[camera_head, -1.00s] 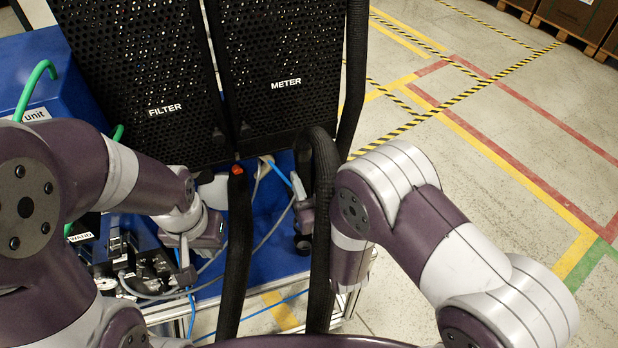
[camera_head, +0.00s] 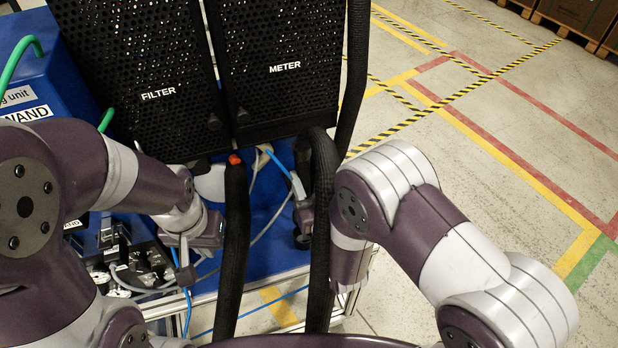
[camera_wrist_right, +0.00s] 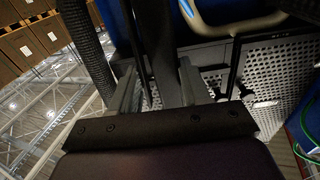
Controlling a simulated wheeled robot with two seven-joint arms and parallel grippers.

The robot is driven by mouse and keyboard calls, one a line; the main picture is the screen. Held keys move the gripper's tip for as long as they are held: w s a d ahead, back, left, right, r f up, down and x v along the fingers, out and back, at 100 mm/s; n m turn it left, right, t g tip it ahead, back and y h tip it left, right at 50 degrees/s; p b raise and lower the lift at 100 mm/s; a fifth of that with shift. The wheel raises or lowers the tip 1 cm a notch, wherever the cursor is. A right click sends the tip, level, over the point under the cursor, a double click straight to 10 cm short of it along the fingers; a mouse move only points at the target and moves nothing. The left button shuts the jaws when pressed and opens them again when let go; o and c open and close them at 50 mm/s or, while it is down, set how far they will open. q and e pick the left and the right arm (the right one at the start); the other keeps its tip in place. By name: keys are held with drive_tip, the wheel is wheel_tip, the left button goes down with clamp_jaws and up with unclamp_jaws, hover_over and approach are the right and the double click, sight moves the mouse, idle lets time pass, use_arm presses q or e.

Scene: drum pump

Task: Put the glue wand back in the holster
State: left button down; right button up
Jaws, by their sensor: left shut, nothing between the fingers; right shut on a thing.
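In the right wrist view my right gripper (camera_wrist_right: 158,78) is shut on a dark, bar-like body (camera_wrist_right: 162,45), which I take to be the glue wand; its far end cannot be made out. In the head view my right gripper (camera_head: 302,212) is partly hidden behind a thick black hose, and the wand cannot be told apart there. My left gripper (camera_head: 185,262) is shut and empty, low over the near left part of the blue unit. A "WAND" label (camera_head: 27,114) is on the blue box (camera_head: 60,70) at the left. I cannot make out the holster.
Black perforated panels marked FILTER (camera_head: 145,60) and METER (camera_head: 280,60) stand behind the grippers. Thick black hoses (camera_head: 322,210) hang close to my right gripper. A blue cable and a grey cable (camera_head: 240,245) cross the blue deck (camera_head: 262,205). Open floor lies to the right.

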sight(308, 189)
drive_tip(key=shift+f+b, duration=1.55)
drive_tip(key=shift+f, duration=0.2)
drive_tip(key=o, duration=0.9)
drive_tip(key=shift+c, duration=0.5)
